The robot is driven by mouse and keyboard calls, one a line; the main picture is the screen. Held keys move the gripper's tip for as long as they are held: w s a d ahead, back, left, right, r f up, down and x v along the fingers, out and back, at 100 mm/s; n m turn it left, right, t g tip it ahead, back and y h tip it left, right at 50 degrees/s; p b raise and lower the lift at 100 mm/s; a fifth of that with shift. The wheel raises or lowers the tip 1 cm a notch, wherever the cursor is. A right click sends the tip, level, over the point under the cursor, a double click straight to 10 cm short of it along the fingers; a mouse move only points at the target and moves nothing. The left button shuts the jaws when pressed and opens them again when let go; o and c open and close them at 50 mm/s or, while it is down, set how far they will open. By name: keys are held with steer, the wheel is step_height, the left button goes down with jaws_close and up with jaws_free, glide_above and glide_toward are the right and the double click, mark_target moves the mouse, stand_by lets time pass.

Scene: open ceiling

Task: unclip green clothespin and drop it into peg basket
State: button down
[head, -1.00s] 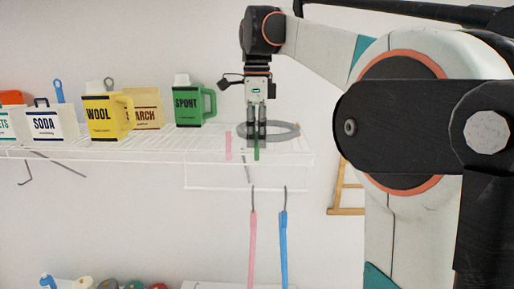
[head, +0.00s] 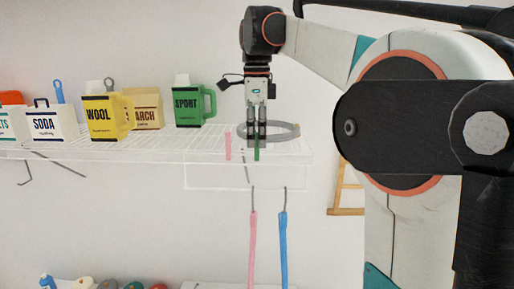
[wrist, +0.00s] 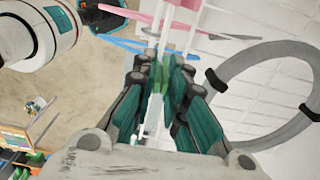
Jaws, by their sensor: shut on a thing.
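The green clothespin (head: 257,153) is upright at the front edge of the white wire shelf, with its lower end showing below my fingertips. My gripper (head: 256,140) points down from above and is shut on its upper part. In the wrist view, green shows between the fingertips of my gripper (wrist: 163,82); the fingers hide most of the pin. Whether the pin still touches the shelf edge wire I cannot tell. A white wire basket (head: 215,177), which looks like the peg basket, hangs under the shelf's right end.
A pink clothespin (head: 228,147) stands just left of the green one. A grey ring (head: 284,132) lies close to my gripper's right. Pink (head: 252,240) and blue (head: 283,235) hangers hang below. The green SPORT jug (head: 188,104) and yellow WOOL jug (head: 103,116) stand left.

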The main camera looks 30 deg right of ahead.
mark_target(257, 133)
steer(key=shift+r, duration=0.1)
steer(key=shift+s+a+r+p, duration=0.1)
steer(key=shift+r+p, duration=0.6)
steer(key=shift+r, duration=0.15)
steer(key=shift+s+a+r+p, duration=0.1)
steer(key=shift+r+p, duration=0.6)
steer(key=shift+r, duration=0.1)
steer(key=shift+r+p, duration=2.3)
steer(key=shift+r, duration=0.75)
steer(key=shift+f, duration=0.15)
